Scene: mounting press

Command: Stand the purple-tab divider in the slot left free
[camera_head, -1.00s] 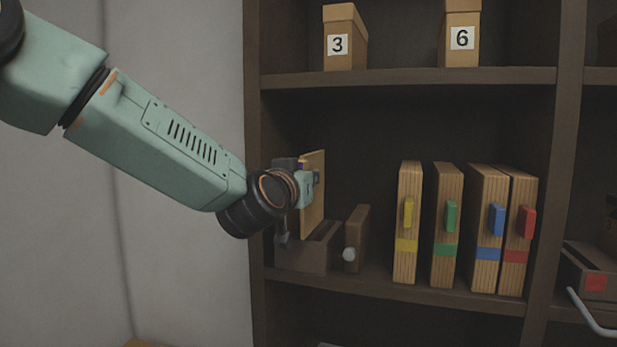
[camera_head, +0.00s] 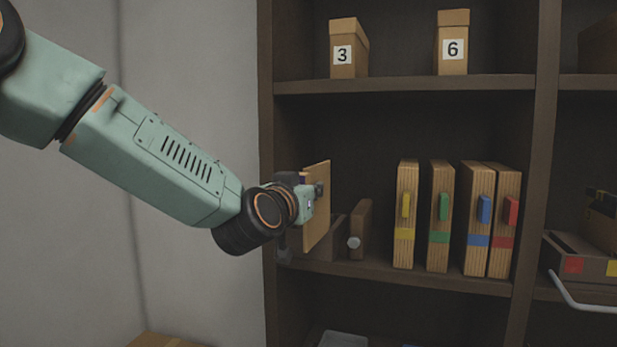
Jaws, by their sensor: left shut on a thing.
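My left gripper (camera_head: 312,195) is shut on a thin light-wood divider (camera_head: 318,222) and holds it upright at the left end of the middle shelf. A bit of purple shows at its upper left edge, mostly hidden by the gripper. The divider's lower part hides some of a low dark block (camera_head: 328,242) behind it. To the right stand dividers with a yellow tab (camera_head: 405,206), a green tab (camera_head: 442,207), a blue tab (camera_head: 484,209) and a red tab (camera_head: 511,211). Blue and red stand close together; gaps show between the others. My right gripper is out of view.
A dark upright plate with a pale round knob (camera_head: 354,243) stands between the held divider and the yellow one. Boxes marked 3 (camera_head: 349,50) and 6 (camera_head: 453,45) sit on the shelf above. A post (camera_head: 535,150) bounds the right side; a bin (camera_head: 588,266) lies beyond.

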